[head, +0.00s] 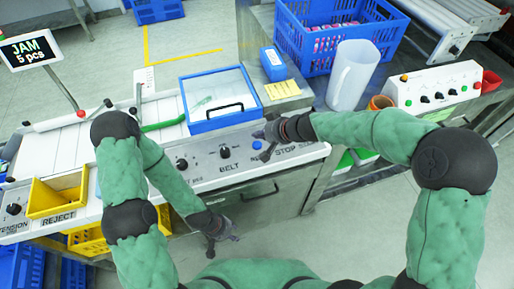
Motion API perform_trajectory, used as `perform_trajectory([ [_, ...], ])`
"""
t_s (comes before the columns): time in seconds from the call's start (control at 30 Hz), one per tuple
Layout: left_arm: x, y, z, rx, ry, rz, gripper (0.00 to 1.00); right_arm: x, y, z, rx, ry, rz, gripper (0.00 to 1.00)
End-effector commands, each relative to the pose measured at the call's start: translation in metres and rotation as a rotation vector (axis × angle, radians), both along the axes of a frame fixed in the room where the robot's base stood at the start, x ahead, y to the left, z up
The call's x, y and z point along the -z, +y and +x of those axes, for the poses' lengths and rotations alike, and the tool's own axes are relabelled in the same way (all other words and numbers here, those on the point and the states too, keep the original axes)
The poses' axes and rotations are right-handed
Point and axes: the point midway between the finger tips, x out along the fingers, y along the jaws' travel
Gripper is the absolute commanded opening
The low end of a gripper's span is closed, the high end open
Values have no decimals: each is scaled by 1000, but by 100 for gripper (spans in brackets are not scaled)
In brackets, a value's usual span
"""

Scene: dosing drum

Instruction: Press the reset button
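A blue button (257,145), which looks like the reset button, sits on the front control panel (228,168), right of the BELT knob (224,152). The label below it is partly covered, with STOP readable to the right. My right gripper (262,144) reaches in from the right and is at the button, its fingers apart on either side of it in this view. I cannot tell whether it touches the button. My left gripper (224,246) is open and empty, low in front of the panel. A display (29,49) reads JAM 5 pcs.
A blue-framed clear lid (221,99) with a black handle lies behind the panel. A yellow REJECT bin (57,196) is at the left. A white jug (353,75), a blue crate (340,35) and a white control box (433,91) stand to the right.

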Motion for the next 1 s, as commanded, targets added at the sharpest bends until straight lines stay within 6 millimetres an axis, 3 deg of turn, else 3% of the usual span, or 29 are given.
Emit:
perform_trajectory([
  [0.03, 11, 0, 0, 0, 0, 0, 40, 10, 0, 0, 0, -3, 0, 0],
  [0.23, 24, 0, 0, 0, 0, 0, 40, 21, 0, 0, -1, -2, -1, 0],
  [1.0, 24, 0, 0, 0, 0, 0, 40, 21, 0, 0, 0, -1, 0, 0],
])
